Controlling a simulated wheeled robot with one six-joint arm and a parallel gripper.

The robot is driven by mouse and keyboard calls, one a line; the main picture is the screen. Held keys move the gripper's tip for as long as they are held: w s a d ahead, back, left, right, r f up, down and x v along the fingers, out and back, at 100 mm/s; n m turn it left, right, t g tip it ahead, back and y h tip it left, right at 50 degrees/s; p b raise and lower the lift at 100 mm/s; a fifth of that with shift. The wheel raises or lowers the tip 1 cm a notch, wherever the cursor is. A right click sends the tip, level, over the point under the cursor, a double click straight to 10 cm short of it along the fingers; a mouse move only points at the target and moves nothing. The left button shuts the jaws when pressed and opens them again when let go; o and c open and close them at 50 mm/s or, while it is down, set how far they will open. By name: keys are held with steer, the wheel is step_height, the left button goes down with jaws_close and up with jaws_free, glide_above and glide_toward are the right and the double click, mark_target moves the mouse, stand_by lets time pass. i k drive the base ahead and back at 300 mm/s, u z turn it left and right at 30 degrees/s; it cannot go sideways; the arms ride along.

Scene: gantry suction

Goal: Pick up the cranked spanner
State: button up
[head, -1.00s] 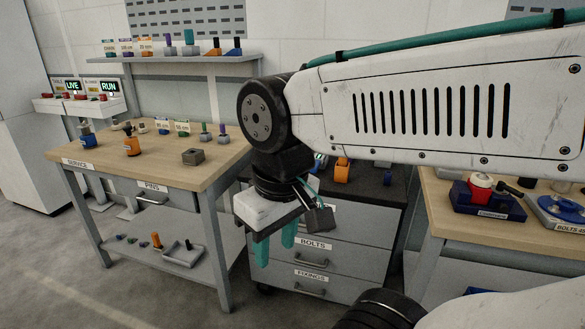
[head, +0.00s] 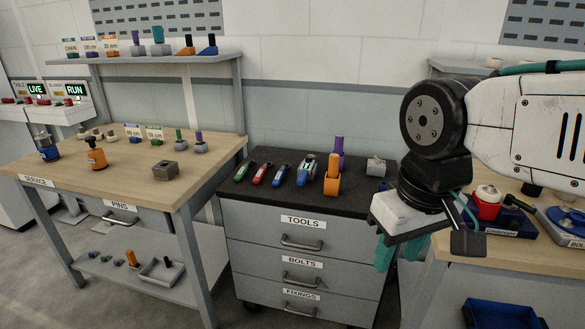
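I cannot tell for sure which tool is the cranked spanner. On the black top of the tool cabinet (head: 262,202) lie slim tools with a green handle (head: 244,171), a red handle (head: 262,173) and a blue handle (head: 281,175).
A wooden service bench (head: 120,190) with small parts stands left, with a shelf (head: 150,57) above it. A grey block (head: 376,166) sits at the cabinet's right. Another bench on the right holds a red and white item (head: 487,203). A blue bin (head: 500,314) is low right.

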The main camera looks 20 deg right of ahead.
mark_target(257, 180)
steer(key=i, duration=0.95)
steer(key=u, duration=0.55)
steer(key=k, duration=1.3)
steer(key=u, duration=1)
steer(key=i, duration=2.15)
steer(key=z, duration=1.4)
steer(key=i, duration=0.85)
steer(key=z, duration=0.9)
